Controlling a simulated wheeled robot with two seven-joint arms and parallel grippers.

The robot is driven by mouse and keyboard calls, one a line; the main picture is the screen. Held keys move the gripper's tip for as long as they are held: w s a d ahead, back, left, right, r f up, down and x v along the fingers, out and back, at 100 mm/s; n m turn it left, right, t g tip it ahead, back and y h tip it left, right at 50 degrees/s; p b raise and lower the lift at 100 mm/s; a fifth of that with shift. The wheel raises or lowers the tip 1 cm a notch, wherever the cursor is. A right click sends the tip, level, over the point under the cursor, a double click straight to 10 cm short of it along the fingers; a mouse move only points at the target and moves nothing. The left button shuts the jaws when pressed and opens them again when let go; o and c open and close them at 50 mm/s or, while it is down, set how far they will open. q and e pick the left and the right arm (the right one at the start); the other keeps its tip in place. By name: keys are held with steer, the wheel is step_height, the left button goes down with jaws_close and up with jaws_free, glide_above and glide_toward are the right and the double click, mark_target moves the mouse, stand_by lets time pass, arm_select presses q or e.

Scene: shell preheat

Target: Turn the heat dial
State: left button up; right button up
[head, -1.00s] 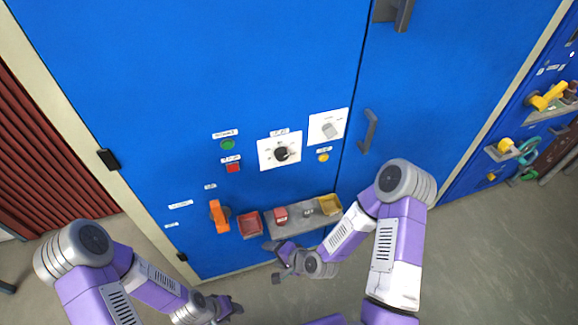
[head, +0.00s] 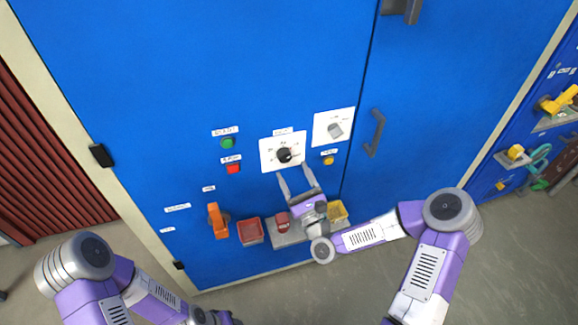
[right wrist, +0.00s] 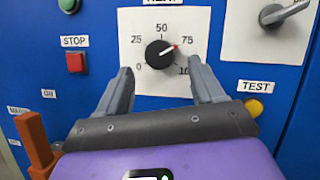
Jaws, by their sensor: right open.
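The heat dial (head: 284,155) is a round black knob on a white plate on the blue cabinet. My right gripper (head: 293,171) is open and empty, just below the dial. In the right wrist view its two fingers (right wrist: 160,66) reach up on either side of the knob's lower part, apart from it. My left gripper (head: 222,318) is at the bottom edge, partly cut off, its jaws unclear.
A grey knob (head: 334,130) sits right of the dial. A green button (head: 227,143) and a red stop button (right wrist: 76,62) are on the left. A yellow test button (right wrist: 254,107) is lower right. An orange handle (head: 218,221) and a red bin (head: 250,232) are below.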

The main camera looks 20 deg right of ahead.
mark_target(287, 160)
steer(key=shift+x, duration=1.8)
steer(key=c, duration=1)
steer(key=shift+c, duration=0.2)
steer(key=shift+n, duration=0.3)
